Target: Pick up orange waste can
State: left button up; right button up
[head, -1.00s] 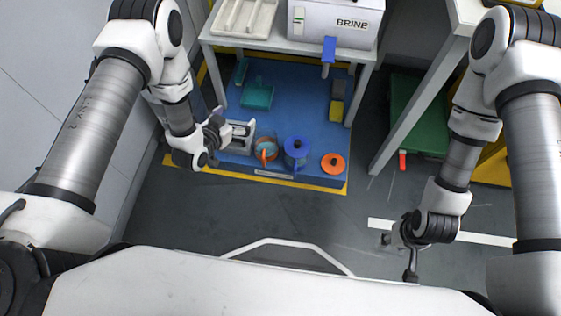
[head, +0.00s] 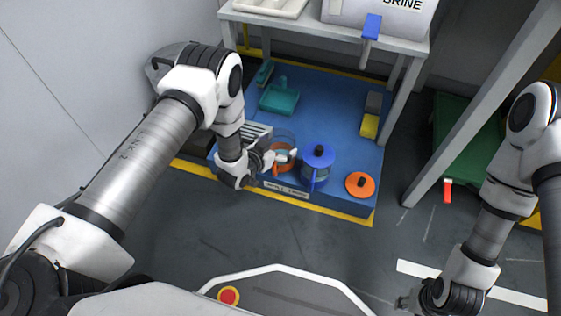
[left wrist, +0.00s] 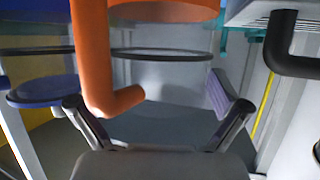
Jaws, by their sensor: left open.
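The orange waste can (head: 279,167), a clear can with orange bands and an orange handle, stands on the blue platform (head: 330,105). In the left wrist view its orange handle (left wrist: 92,55) looms large, with its end in front of the gap between the fingers. My left gripper (head: 285,157) is right at the can, covering part of it in the head view; its fingers (left wrist: 158,110) are spread apart in the left wrist view. I cannot tell whether they touch the handle. My right gripper (head: 404,302) is low at the right, its jaws too small to read.
A blue-lidded can (head: 319,178) stands close right of the orange can. An orange lid (head: 360,185) lies further right. A teal dustpan (head: 279,97) and a yellow-grey block (head: 370,125) lie behind. A table (head: 290,31) overhangs the back.

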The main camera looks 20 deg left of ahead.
pick_arm(q)
jog(key=shift+w, duration=0.2)
jog(key=shift+r, duration=0.1)
jog(key=c, duration=1.6)
